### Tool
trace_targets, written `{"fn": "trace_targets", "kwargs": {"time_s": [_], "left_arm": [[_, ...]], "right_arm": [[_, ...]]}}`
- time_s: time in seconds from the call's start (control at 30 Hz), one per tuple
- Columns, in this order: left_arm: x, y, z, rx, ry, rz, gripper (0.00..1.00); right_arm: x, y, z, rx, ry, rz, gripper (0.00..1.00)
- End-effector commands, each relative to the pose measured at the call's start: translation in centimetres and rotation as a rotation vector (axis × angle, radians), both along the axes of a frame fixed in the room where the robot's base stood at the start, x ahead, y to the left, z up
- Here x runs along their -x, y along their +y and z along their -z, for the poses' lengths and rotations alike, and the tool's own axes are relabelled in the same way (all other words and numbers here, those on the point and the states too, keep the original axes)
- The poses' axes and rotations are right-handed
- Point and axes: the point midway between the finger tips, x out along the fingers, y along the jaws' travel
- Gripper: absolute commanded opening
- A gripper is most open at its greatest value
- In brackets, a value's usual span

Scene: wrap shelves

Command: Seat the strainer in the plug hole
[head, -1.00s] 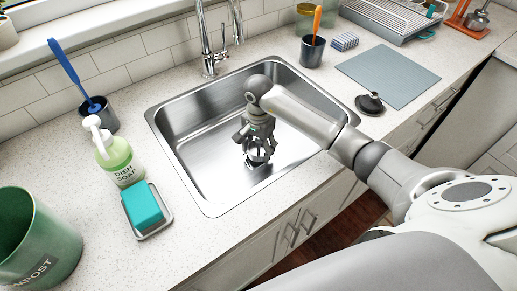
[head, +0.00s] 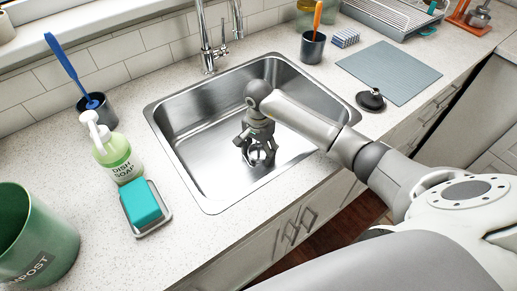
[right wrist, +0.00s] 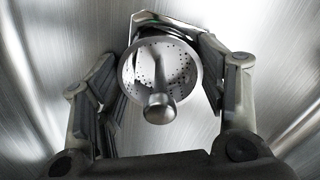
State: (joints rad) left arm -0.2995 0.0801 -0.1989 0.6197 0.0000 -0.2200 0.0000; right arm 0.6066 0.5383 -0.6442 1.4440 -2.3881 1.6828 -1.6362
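The metal strainer (right wrist: 180,82), a perforated bowl with a round-ended knob, shows between the fingers of my right gripper (right wrist: 162,92) in the right wrist view. The fingers are spread on both sides of the strainer, and the knob stands free between them. In the head view my right gripper (head: 258,158) is low in the sink, open over the strainer. A metal edge, perhaps the plug hole's rim, shows behind the strainer's far side. The hole is mostly covered, and I cannot tell whether the strainer sits flat in it. My left gripper is out of view.
The steel sink (head: 193,168) has walls around my right gripper. A black stopper (head: 371,103) lies on the counter at right, by a grey mat (head: 390,72). Dish soap (head: 121,162) and a teal sponge (head: 141,203) stand left of the sink.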

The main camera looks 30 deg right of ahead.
Motion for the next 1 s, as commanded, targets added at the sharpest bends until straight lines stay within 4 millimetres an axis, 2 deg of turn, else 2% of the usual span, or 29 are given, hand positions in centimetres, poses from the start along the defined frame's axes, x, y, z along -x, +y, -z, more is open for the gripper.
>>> {"fn": "trace_targets", "kwargs": {"time_s": [0.37,0.57,0.63,0.7,1.0], "left_arm": [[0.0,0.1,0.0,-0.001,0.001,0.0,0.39],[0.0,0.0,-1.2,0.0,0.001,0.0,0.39],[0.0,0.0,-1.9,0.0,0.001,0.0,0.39],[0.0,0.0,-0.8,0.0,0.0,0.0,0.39],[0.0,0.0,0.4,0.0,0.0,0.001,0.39]], "right_arm": [[0.0,0.0,0.0,-0.001,0.001,0.0,0.79],[0.0,0.1,-1.2,-0.003,0.001,-0.001,0.79],[0.0,0.1,-1.9,-0.003,0.001,0.001,0.79],[-0.2,-0.1,-3.2,0.002,-0.008,-0.002,0.79],[-0.2,-0.1,-10.1,0.001,-0.005,-0.001,0.79]]}}
